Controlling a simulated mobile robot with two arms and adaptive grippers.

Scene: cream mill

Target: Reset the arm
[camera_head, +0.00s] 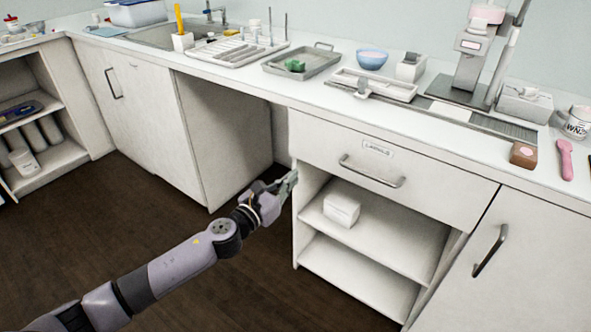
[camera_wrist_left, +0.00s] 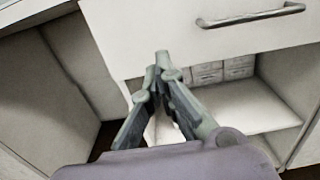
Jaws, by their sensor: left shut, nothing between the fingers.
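My left arm comes in from the lower left in the head view. Its gripper (camera_head: 290,182) is shut and empty, in front of the left edge of the open shelf unit below the drawer (camera_head: 398,160). In the left wrist view the gripper (camera_wrist_left: 160,66) shows with its fingertips close together, and the drawer front (camera_wrist_left: 140,30) and its handle (camera_wrist_left: 250,16) are beyond it. The drawer is shut and bears a label. My right gripper is not in view.
A white box (camera_head: 341,209) sits on the upper shelf. The counter holds a metal tray (camera_head: 302,62) with a green item, a blue bowl (camera_head: 371,59), a brown block (camera_head: 523,155) and a pink tool (camera_head: 565,160). The dark floor (camera_head: 120,225) around the arm is clear.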

